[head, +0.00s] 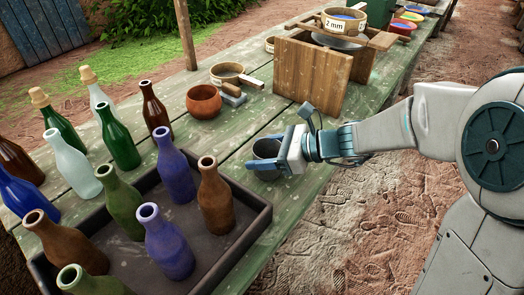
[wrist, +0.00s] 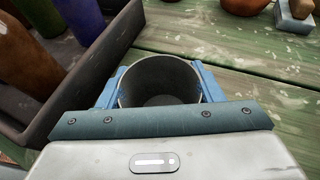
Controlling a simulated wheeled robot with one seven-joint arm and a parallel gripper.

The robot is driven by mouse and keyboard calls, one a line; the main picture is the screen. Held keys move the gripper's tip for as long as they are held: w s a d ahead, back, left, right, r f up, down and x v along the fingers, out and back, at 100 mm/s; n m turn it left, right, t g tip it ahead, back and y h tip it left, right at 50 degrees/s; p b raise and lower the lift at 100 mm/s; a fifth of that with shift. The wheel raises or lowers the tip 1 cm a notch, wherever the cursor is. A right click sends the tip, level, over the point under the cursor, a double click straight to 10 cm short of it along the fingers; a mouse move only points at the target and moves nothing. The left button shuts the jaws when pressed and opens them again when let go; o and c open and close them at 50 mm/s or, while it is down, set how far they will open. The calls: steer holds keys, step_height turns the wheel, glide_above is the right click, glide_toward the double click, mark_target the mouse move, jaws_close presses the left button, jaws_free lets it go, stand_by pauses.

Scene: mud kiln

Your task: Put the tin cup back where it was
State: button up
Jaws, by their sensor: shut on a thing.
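The tin cup (head: 267,148) is a grey metal cup at the right edge of the green plank table (head: 235,150), just beyond the corner of the dark tray. My gripper (head: 266,165) is shut on it, with one blue finger on either side. In the wrist view the cup (wrist: 160,82) stands upright between the blue fingers (wrist: 158,88), its open mouth facing the camera, and it looks empty. I cannot tell whether its base touches the table.
A dark tray (head: 262,212) with several bottles lies close to the left of the cup. A terracotta bowl (head: 204,101), a sieve (head: 228,73) and a brush-like block (head: 234,98) stand farther back. A wooden box (head: 312,75) stands behind. Bare planks lie between.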

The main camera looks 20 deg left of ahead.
steer(key=o, duration=0.9)
steer(key=shift+r, duration=0.1)
steer(key=shift+d+r+p, duration=0.2)
steer(key=shift+p, duration=0.1)
steer(key=p+v, duration=0.2)
steer(key=v, duration=1)
steer(key=s+d+f+n+t+h, duration=0.1)
steer(key=s+d+f+n+h, duration=0.1)
steer(key=d, duration=0.5)
steer(key=s+d+f+n+t+h, duration=0.1)
steer(key=s+d+n+h, duration=0.3)
steer(key=d+n+h, duration=0.3)
steer(key=s+d+f+n+t+h, duration=0.1)
steer(key=s+d+f+n+h, duration=0.1)
steer(key=s+d+n+h, duration=0.2)
steer(key=shift+s+d+f+n, duration=0.1)
steer(key=shift+d+f+n, duration=0.1)
steer(key=shift+d+n, duration=0.75)
steer(key=shift+d+f+n, duration=0.15)
steer(key=shift+d+n, duration=0.8)
